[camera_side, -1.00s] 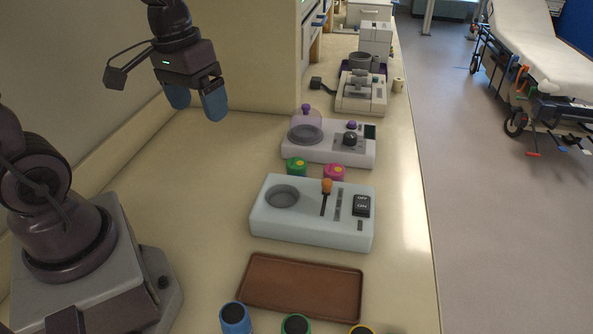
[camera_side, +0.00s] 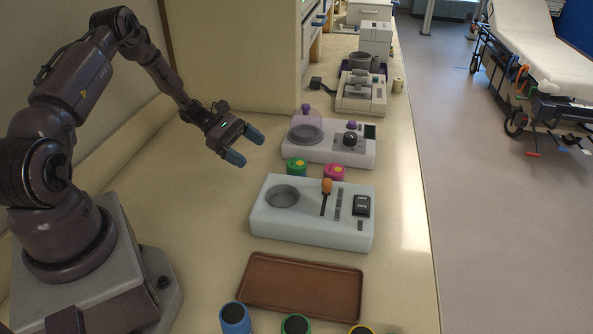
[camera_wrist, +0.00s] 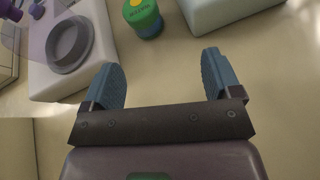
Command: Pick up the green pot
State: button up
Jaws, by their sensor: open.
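A green pot (camera_side: 297,167) with a yellow spot on top stands on the counter, between the purple-knobbed device and the pale blue device. It also shows at the top of the wrist view (camera_wrist: 143,17), with some blue low on its side. My gripper (camera_side: 245,146) is open and empty, to the left of the pot and above the counter. In the wrist view the pot lies beyond my spread blue fingers (camera_wrist: 163,75), roughly in line with the gap between them, and apart from them. A second green-rimmed pot (camera_side: 296,326) with a dark top is cut off at the bottom edge.
A pink pot (camera_side: 334,172) stands just right of the green pot. The pale blue device (camera_side: 310,228) with an orange-knobbed lever is in front, the domed device (camera_side: 335,148) behind. A brown tray (camera_side: 302,287) and a blue pot (camera_side: 235,318) are nearer. Counter left of the devices is clear.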

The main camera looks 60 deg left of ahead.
aim_at(294, 162)
jog(key=shift+w+a+r+n+t, duration=0.35)
jog(key=shift+w+r+n+t, duration=0.05)
jog(key=shift+w+r, duration=0.35)
jog(key=shift+w+d, duration=0.1)
jog(key=shift+d, duration=0.2)
jog(key=x, duration=0.7)
jog(key=shift+f, duration=0.1)
jog(key=shift+w+r+x, duration=0.1)
jog(key=shift+x, duration=1.2)
jog(key=shift+w+r+x, duration=0.15)
jog(key=shift+x, duration=1.2)
jog(key=c, duration=1)
